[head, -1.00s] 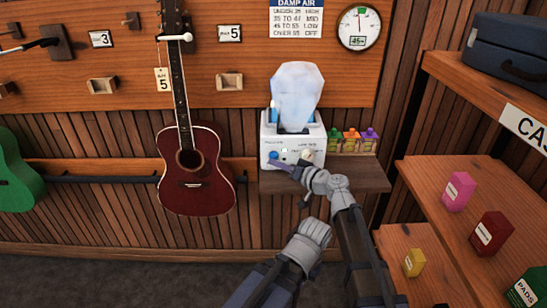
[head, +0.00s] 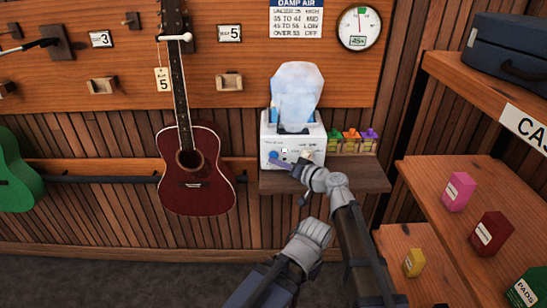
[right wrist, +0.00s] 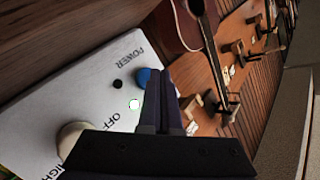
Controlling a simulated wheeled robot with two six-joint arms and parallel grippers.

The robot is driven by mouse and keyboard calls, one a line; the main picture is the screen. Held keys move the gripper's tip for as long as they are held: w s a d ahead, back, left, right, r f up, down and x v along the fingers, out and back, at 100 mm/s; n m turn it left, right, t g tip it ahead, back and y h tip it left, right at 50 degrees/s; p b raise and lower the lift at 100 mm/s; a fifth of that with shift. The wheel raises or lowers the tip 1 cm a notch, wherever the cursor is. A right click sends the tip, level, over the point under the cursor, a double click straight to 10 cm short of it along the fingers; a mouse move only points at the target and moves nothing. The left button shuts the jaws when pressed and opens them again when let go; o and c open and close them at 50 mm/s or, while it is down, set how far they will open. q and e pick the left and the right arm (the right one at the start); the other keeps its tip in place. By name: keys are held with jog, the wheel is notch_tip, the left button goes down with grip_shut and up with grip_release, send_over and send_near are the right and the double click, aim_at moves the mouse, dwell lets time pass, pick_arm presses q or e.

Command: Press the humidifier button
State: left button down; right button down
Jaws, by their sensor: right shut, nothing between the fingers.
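The white humidifier (head: 293,133) stands on a small wall shelf, with a pale mist plume (head: 297,92) above it. Its front has a blue button, a small light and a cream knob.
Small coloured bottles (head: 353,141) stand right of the humidifier on the wooden shelf (head: 350,177). A shelf unit (head: 430,180) with boxes and a case stands at the right. A round gauge (head: 359,28) hangs above.

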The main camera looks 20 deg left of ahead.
jog(key=shift+w+a, duration=0.1)
jog(key=shift+w, duration=0.35)
dwell(0.8)
jog(key=shift+s, duration=0.15)
jog(key=shift+s+d, duration=0.25)
jog(key=shift+s, duration=0.5)
jog(key=s+d, duration=0.1)
jog(key=s, duration=0.4)
jog(key=shift+s+d, duration=0.35)
jog(key=shift+s, duration=0.05)
